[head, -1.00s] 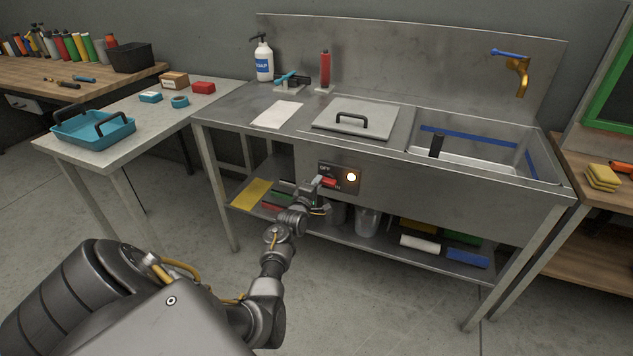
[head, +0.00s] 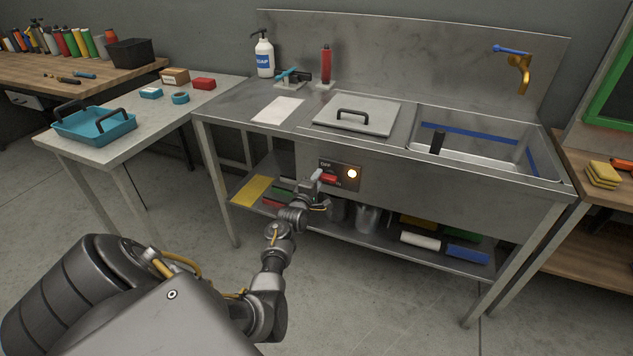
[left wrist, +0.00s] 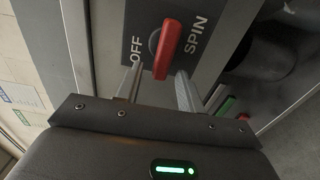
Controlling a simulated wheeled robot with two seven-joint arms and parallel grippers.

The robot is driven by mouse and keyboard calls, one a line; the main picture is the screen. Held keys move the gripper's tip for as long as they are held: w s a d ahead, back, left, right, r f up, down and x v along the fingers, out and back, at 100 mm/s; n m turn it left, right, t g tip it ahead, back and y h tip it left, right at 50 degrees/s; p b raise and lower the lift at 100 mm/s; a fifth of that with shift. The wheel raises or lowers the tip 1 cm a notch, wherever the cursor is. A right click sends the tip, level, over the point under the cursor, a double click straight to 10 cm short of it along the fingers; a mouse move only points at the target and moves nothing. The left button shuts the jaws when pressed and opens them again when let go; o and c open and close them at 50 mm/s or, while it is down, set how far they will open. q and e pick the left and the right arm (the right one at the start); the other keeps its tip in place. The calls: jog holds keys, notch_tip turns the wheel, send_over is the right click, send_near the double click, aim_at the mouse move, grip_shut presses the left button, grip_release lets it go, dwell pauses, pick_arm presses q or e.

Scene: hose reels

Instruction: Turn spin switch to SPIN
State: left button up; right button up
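The spin switch, a red lever (head: 328,178), sits on a dark panel (head: 345,165) on the sink bench's front. In the left wrist view the red lever (left wrist: 168,48) lies between the printed words OFF and SPIN. Which one it is set to is unclear. My left gripper (left wrist: 159,72) is open. Its two fingertips stand either side of the lever's near end; contact is not clear. In the head view my left gripper (head: 318,177) is at the panel, partly covering it. My right gripper is not in view.
A lit round lamp (head: 352,174) is right of the switch. The metal sink bench (head: 450,205) has a lower shelf holding several items under the gripper. A side table (head: 75,152) with a blue tray (head: 92,128) stands left. Open floor lies in front.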

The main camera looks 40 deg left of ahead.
pick_arm(q)
jog(key=shift+s, duration=0.1)
